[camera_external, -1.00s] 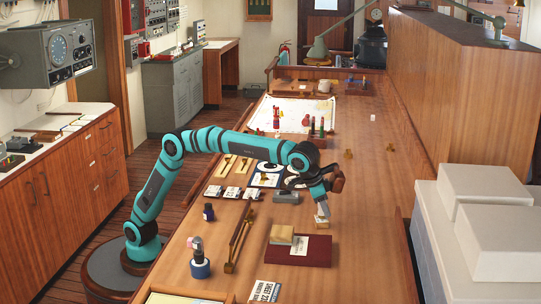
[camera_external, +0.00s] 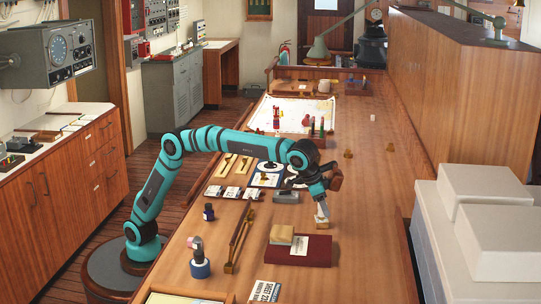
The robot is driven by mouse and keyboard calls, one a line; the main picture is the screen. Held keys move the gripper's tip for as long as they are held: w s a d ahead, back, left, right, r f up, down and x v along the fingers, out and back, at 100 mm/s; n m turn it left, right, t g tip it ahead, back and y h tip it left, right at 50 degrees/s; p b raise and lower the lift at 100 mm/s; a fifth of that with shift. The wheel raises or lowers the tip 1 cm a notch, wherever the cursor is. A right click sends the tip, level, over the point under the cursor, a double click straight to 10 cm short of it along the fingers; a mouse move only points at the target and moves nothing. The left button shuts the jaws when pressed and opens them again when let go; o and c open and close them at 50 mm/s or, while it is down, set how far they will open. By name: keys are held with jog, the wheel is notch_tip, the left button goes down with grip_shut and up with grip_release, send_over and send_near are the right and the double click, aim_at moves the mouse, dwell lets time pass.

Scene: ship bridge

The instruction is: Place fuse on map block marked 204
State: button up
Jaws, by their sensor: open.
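My gripper (camera_external: 322,215) is open, pointing down low over the right middle of the long wooden table. A small pale-and-tan piece (camera_external: 321,222) is at its fingertips; I cannot tell whether it is the fuse or whether the fingers touch it. Several small white labelled blocks (camera_external: 232,192) stand in a row left of the gripper. Their markings are too small to read, so I cannot tell which is 204. No fuse can be made out with certainty.
A dark red book-like slab (camera_external: 312,251) with a tan block (camera_external: 282,234) lies in front of the gripper. A grey block (camera_external: 292,198) is to its left. A chart (camera_external: 298,112) with small figures lies farther back. The table's right side is mostly clear.

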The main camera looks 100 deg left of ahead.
jog(key=v, duration=1.1)
jog(key=s+a+r+m+t+h, duration=0.1)
jog(key=s+a+r+t, duration=0.3)
jog(key=s+a, duration=0.7)
jog(key=s+a+r+m+t+h, duration=0.1)
jog(key=s+a+r+t, duration=0.1)
jog(key=s+a+r, duration=0.7)
jog(key=s+a+f+t, duration=0.2)
jog(key=s+a+f, duration=0.2)
jog(key=s, duration=0.6)
jog(key=s+a+f+t, duration=0.2)
jog(key=s+a+f, duration=0.2)
jog(key=s, duration=0.7)
jog(key=s+a+f+t+y, duration=0.1)
jog(key=s+a+f, duration=0.4)
jog(key=s, duration=0.5)
jog(key=shift+s+t, duration=0.35)
jog(key=shift+t, duration=0.55)
jog(key=shift+a+f, duration=0.1)
jog(key=shift+f, duration=0.05)
